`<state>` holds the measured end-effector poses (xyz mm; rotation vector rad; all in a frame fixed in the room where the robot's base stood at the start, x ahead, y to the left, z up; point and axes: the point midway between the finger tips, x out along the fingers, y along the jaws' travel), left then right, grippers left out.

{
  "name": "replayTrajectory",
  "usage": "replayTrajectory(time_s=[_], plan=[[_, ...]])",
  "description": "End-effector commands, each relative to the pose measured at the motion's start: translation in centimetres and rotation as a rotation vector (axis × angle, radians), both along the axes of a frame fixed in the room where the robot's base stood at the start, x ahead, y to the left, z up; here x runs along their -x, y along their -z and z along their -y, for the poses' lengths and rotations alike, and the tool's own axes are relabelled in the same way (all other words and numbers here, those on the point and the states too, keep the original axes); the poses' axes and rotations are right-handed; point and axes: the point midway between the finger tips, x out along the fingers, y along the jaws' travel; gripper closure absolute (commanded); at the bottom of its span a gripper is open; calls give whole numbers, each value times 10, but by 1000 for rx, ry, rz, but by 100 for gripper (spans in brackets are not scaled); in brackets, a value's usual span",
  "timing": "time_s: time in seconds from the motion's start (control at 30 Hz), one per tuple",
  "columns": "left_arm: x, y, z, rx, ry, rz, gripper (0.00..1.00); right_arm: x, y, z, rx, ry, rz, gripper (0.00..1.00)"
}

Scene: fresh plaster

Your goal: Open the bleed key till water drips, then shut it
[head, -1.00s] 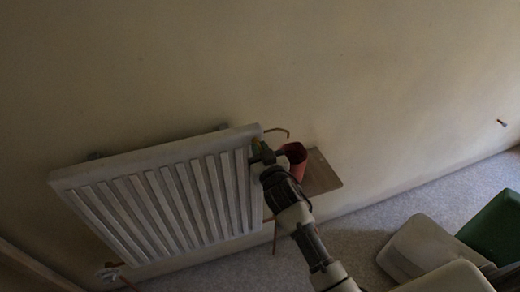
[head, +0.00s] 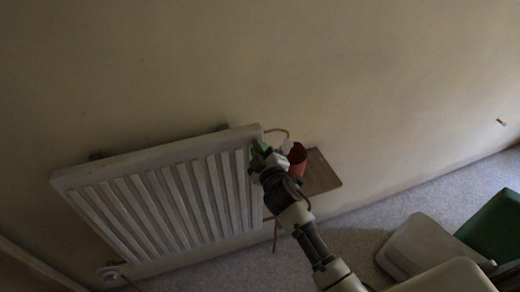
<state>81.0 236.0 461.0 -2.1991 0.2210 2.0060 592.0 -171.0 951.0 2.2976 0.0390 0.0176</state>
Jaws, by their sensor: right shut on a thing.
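The white ribbed radiator (head: 160,195) hangs on the wall at the left. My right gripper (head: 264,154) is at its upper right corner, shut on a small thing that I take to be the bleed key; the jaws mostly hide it. A small green patch (head: 259,144) shows at the jaws; I cannot tell what it belongs to. A thin bent copper-coloured tube (head: 279,130) comes out from the corner, above a red cup (head: 298,158). I cannot make out any drops. My left gripper is not in view.
The cup stands at a brown board (head: 322,176) against the wall, right of the radiator. A white valve (head: 111,272) is at the radiator's lower left. Grey carpet (head: 385,212) lies clear along the wall. A small stub (head: 501,122) sticks out at the far right.

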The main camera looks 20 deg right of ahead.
Motion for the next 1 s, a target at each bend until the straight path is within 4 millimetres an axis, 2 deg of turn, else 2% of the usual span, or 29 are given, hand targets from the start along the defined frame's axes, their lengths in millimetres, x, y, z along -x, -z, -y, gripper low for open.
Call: replayTrajectory(time_s=[0.4, 0.93, 0.97, 1.0], plan=[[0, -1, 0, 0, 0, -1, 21, 0, 1, -1, 183, -1, 6, 100], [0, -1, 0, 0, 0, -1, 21, 0, 1, -1, 204, -1, 5, 100], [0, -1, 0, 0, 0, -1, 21, 0, 1, -1, 204, -1, 5, 85], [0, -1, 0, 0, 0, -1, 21, 0, 1, -1, 204, -1, 5, 79]])
